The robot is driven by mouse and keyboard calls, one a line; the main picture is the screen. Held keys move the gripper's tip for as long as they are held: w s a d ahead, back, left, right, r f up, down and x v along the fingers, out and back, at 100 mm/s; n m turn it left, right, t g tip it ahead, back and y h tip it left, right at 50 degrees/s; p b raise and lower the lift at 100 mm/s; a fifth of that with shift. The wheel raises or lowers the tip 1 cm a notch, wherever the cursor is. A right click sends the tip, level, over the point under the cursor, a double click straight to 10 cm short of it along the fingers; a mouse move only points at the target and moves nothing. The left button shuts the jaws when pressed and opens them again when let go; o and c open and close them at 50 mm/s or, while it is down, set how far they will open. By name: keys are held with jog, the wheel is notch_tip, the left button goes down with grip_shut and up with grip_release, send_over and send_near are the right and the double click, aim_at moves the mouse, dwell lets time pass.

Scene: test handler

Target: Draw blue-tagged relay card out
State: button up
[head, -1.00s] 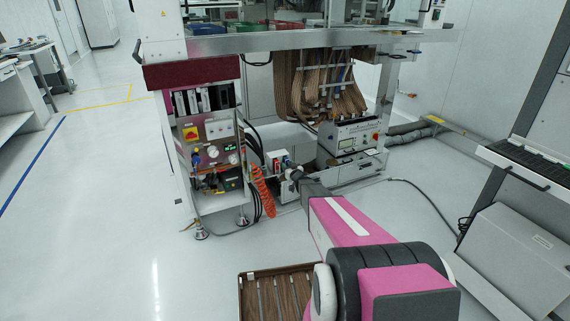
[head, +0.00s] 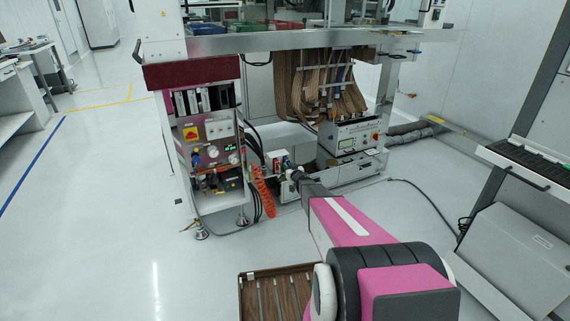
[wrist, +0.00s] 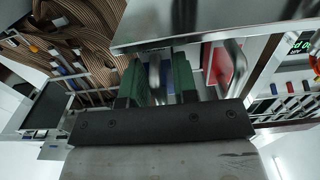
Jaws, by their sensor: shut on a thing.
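In the head view the gripper's end (head: 294,175) is small, close to a small white box (head: 277,160) with coloured faces low on the machine.
An orange coiled hose (head: 263,190) and black cables hang just left of the gripper. A grey instrument box (head: 350,137) stands to the right. A brown slotted tray (head: 247,287) is near my arm at the bottom. The floor on the left is clear.

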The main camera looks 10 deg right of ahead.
jog(key=shift+s+d, duration=0.1)
jog(key=shift+s, duration=0.4)
dwell(0.5)
jog(key=shift+v, duration=2.9)
